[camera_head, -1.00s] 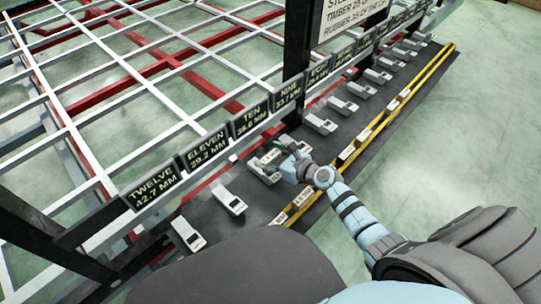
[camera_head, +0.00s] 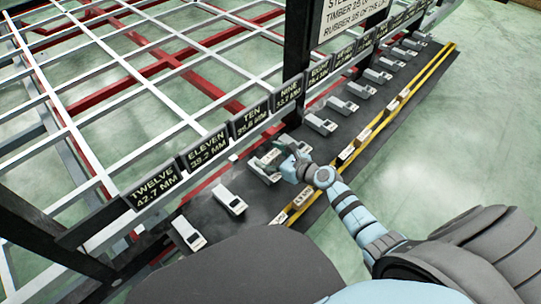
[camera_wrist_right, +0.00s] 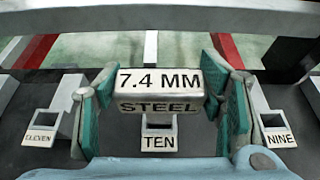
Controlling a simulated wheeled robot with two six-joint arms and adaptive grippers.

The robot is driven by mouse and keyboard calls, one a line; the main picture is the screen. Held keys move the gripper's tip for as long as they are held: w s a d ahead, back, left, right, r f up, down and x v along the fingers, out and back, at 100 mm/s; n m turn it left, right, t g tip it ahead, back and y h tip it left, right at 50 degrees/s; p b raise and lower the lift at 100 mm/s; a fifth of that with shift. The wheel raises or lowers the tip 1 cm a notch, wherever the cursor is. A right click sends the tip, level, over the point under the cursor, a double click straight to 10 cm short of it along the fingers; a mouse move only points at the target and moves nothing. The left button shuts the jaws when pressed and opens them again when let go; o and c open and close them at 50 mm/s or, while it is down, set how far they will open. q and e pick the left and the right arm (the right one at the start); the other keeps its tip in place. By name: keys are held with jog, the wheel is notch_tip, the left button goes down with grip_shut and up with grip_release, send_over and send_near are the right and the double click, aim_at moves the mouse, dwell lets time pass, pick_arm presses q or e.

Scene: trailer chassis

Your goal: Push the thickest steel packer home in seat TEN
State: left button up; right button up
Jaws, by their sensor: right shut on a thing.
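My right gripper (camera_head: 288,160) is at seat TEN (camera_wrist_right: 159,143), below the TEN 35.8 MM plate (camera_head: 250,119) in the head view. In the right wrist view, its teal-padded fingers (camera_wrist_right: 161,100) are shut on the steel packer (camera_wrist_right: 160,91), a grey block marked 7.4 MM STEEL. The packer is lined up between the fingers, in front of and above the TEN label. It covers much of the seat, so I cannot tell how deep it sits. My left gripper is not in view.
Seats ELEVEN (camera_wrist_right: 40,140) and NINE (camera_wrist_right: 280,138) flank it, with no packer showing. A dark shelf with a yellow rail (camera_head: 420,85) carries several labelled packers. The trailer frame (camera_head: 150,80) and a black post (camera_head: 297,70) stand beyond the seats.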

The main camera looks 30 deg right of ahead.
jog(key=shift+f+b, duration=2.5)
jog(key=shift+f, duration=0.25)
jog(key=o, duration=1.5)
jog(key=shift+r, duration=0.1)
jog(key=shift+o, duration=0.2)
